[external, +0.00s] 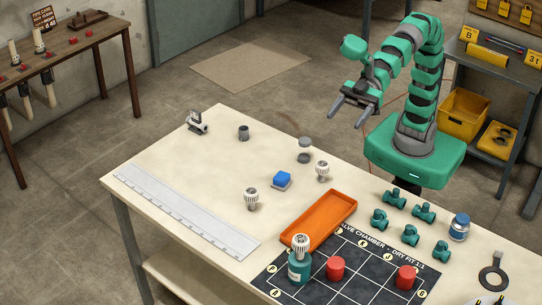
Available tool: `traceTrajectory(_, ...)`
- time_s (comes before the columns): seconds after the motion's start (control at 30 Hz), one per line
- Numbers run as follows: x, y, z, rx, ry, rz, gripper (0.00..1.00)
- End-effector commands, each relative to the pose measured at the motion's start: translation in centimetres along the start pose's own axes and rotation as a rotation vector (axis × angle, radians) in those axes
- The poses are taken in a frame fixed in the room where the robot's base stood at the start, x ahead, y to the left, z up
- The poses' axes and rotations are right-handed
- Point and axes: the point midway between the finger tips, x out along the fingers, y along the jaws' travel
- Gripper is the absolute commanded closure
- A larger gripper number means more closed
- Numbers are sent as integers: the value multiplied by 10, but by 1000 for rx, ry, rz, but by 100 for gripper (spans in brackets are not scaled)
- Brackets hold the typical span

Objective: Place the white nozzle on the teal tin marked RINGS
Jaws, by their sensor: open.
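A white ribbed nozzle (300,242) appears to sit upright on top of a teal tin (299,268), which stands on the near left part of the dark mat. The tin's lettering is too small to read. Two similar white nozzles stand apart on the table, one left of the orange tray (251,196) and one behind it (322,169). My gripper (346,115) is open and empty, raised beyond the table's far edge, well away from the tin and all three nozzles.
The orange tray (345,207) lies beside the dark grid mat (330,293), which holds two red cylinders (336,267). Several teal pipe fittings (423,212) and a blue-and-white jar (460,226) stand at right.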

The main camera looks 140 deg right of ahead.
Motion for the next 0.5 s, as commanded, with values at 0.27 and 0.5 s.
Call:
traceTrajectory(0.27,-137,9,-82,-12,27,21,36)
traceTrajectory(0.5,-208,14,-105,-14,33,41,36)
